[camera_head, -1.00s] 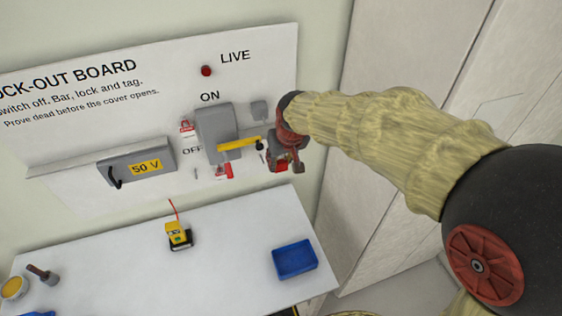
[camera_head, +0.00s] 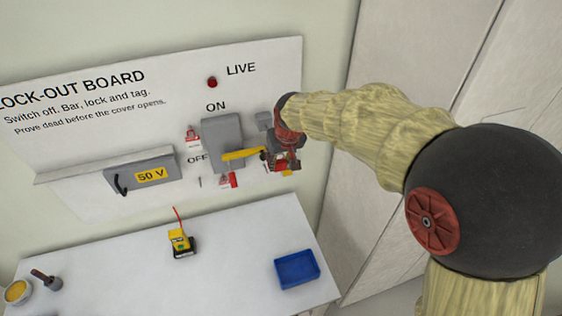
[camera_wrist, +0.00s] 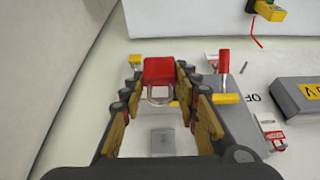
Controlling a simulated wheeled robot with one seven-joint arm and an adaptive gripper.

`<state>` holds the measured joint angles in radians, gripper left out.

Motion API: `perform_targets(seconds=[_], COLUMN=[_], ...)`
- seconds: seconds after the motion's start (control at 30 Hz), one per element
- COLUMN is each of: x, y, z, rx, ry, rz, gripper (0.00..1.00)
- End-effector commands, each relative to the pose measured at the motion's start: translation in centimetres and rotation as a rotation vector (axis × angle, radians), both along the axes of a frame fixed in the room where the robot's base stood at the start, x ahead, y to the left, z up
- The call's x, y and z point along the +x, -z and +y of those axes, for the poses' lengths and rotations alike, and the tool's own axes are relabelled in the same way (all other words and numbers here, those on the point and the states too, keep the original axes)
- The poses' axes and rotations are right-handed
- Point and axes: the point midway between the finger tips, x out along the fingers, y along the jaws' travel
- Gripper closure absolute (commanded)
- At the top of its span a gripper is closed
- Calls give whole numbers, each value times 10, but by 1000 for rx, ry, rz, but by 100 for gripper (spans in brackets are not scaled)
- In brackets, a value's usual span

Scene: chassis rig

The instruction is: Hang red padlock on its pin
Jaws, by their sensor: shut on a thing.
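The red padlock (camera_wrist: 158,72) is between my gripper's fingers in the wrist view, its metal shackle (camera_wrist: 160,98) toward the palm. My gripper (camera_head: 283,160) is shut on it, in front of the board just right of the yellow bar (camera_head: 240,155). In the head view the gripper mostly hides the padlock. A thin bare pin (camera_head: 200,182) stands below OFF; a pin also shows in the wrist view (camera_wrist: 243,67). I cannot tell which pin belongs to the padlock.
The grey switch box (camera_head: 222,138) and the 50 V cover (camera_head: 143,174) are left of the gripper. A yellow meter (camera_head: 180,243) and blue tray (camera_head: 297,268) are on the table below. Grey panels stand right.

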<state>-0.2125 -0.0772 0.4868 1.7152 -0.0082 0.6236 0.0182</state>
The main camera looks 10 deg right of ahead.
Motion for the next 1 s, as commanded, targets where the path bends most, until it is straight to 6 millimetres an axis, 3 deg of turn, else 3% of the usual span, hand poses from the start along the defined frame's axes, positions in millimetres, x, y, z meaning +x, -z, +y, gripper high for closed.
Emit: perform_targets(seconds=[1.0], x=[46], y=[-3], z=[9], rx=[0], ry=[0], rz=[-1], gripper=[97])
